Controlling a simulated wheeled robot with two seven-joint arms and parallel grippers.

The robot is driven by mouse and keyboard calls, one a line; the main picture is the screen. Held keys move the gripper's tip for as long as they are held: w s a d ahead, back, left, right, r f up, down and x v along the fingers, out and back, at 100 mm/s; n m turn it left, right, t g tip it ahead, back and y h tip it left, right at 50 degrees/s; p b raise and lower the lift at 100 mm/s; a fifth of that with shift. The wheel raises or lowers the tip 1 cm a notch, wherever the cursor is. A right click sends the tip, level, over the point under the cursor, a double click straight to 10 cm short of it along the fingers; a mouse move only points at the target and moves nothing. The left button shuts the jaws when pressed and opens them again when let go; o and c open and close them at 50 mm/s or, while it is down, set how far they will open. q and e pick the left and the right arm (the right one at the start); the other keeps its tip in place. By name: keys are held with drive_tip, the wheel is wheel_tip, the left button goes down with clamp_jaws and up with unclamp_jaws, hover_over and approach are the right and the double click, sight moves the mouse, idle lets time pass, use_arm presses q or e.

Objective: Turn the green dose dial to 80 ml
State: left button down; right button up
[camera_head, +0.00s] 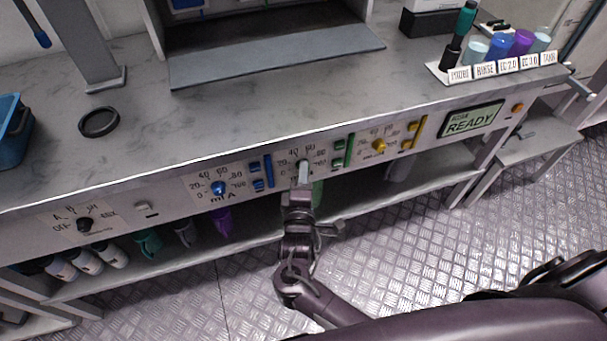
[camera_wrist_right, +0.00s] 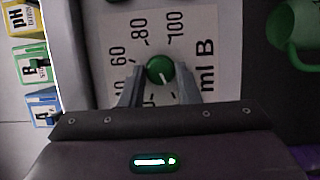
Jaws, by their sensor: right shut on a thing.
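The green dose dial (camera_wrist_right: 160,68) is a round knob on a white scale plate marked "ml B" in the right wrist view. My right gripper (camera_wrist_right: 159,80) is shut on it, one finger on each side. A short white mark on the dial's face points to the lower right of that view, away from the 80, which is printed above the dial. The 60 and 100 also show; the lower numbers are partly hidden by the fingers. In the head view my right gripper (camera_head: 303,172) covers the dial on the front panel. My left gripper is not in view.
A blue dial (camera_head: 219,188) is to the left on the panel and a yellow dial (camera_head: 379,145) to the right. A display (camera_head: 471,120) reads READY. A black ring (camera_head: 99,122) lies on the counter.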

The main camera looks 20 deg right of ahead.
use_arm(q)
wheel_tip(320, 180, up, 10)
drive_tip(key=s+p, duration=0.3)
drive_tip(key=p, duration=0.8)
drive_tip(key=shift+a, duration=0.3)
use_arm(e)
drive_tip(key=m+y, duration=0.4)
drive_tip(key=m, duration=0.5)
drive_tip(key=d+m+y, duration=0.1)
drive_tip(key=m+y, duration=0.4)
drive_tip(key=m, duration=0.3)
drive_tip(key=d+m+y, duration=0.1)
drive_tip(key=m+y, duration=0.3)
drive_tip(key=m, duration=0.5)
drive_tip(key=shift+m+g+y, duration=0.3)
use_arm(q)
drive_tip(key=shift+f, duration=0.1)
use_arm(e)
drive_tip(key=shift+a+r, duration=0.1)
